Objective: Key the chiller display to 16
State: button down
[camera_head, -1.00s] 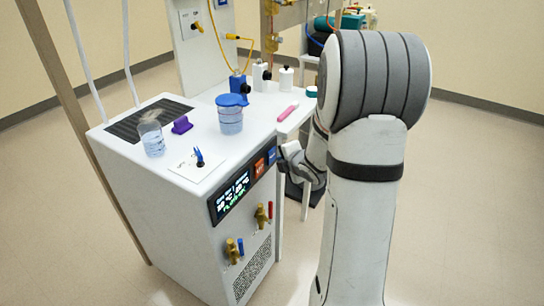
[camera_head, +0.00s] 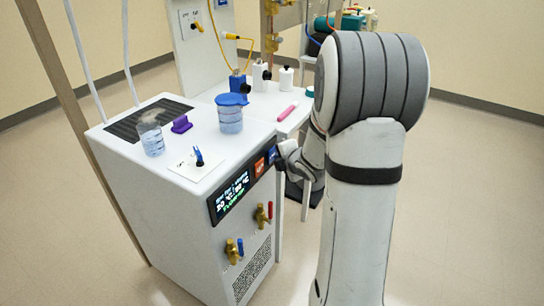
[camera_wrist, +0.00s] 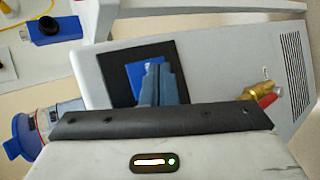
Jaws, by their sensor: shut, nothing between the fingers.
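The chiller (camera_head: 165,215) is a white cabinet with a dark display (camera_head: 232,195) on its front upper edge. The display shows white figures over a green line, too small to read surely. Right of it are an orange key (camera_head: 259,167) and a blue key (camera_head: 272,155). My gripper (camera_head: 280,160) is at the blue key's end of the panel, mostly hidden by my arm. In the wrist view, my shut, empty fingers (camera_wrist: 158,74) overlap the blue key (camera_wrist: 134,74) on its dark panel; I cannot tell whether they touch it.
On the chiller top stand a blue-lidded jar (camera_head: 231,118), a clear beaker (camera_head: 150,140) and a purple piece (camera_head: 181,124). Brass valves with red (camera_head: 264,213) and blue (camera_head: 235,250) handles stick out below the display. Floor to the right is clear.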

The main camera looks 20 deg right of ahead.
jog(key=shift+w+a, duration=0.2)
jog(key=shift+w, duration=0.05)
dwell(0.6)
jog(key=shift+s+d, duration=0.5)
jog(key=shift+s, duration=0.15)
jog(key=s+d, duration=0.1)
jog(key=s, duration=0.1)
jog(key=s+d, duration=0.2)
dwell(0.3)
dwell(2.5)
